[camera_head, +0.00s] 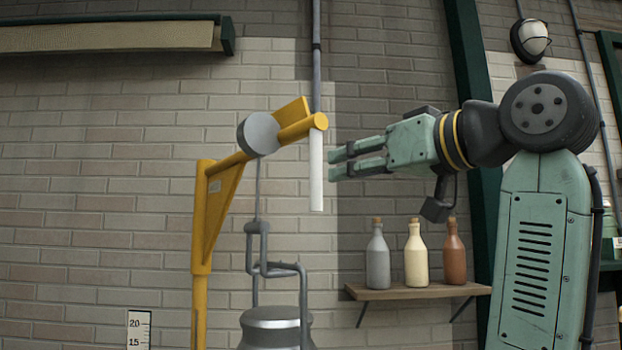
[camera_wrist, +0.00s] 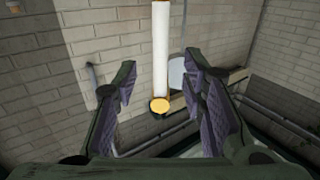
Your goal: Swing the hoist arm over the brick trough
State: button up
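The yellow hoist arm (camera_head: 232,158) stands on a yellow post, its boom reaching up and right. A white upright handle (camera_head: 316,170) hangs at the boom's yellow end. My gripper (camera_head: 332,164) points left, just right of the handle, open with nothing held. In the wrist view the handle (camera_wrist: 160,45) and round yellow boom end (camera_wrist: 159,104) show between and beyond my spread fingers (camera_wrist: 160,90). I cannot tell whether the handle lies within their reach. A grey metal churn (camera_head: 272,328) hangs below the boom on a rod and hook. I cannot make out the brick trough.
A wooden shelf (camera_head: 418,291) with a grey, a cream and a brown bottle is on the wall below my gripper. A grey pipe (camera_head: 316,60) runs down behind the boom end. A dark green post (camera_head: 468,60) stands behind my arm. Open space lies left of the hoist.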

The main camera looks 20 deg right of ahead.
aim_at(320, 176)
jog(key=p+x, duration=0.2)
jog(key=x, duration=0.7)
jog(key=shift+w+a+p, duration=0.1)
jog(key=shift+w+p, duration=0.15)
jog(key=shift+p, duration=0.1)
jog(key=shift+c, duration=0.6)
grip_shut()
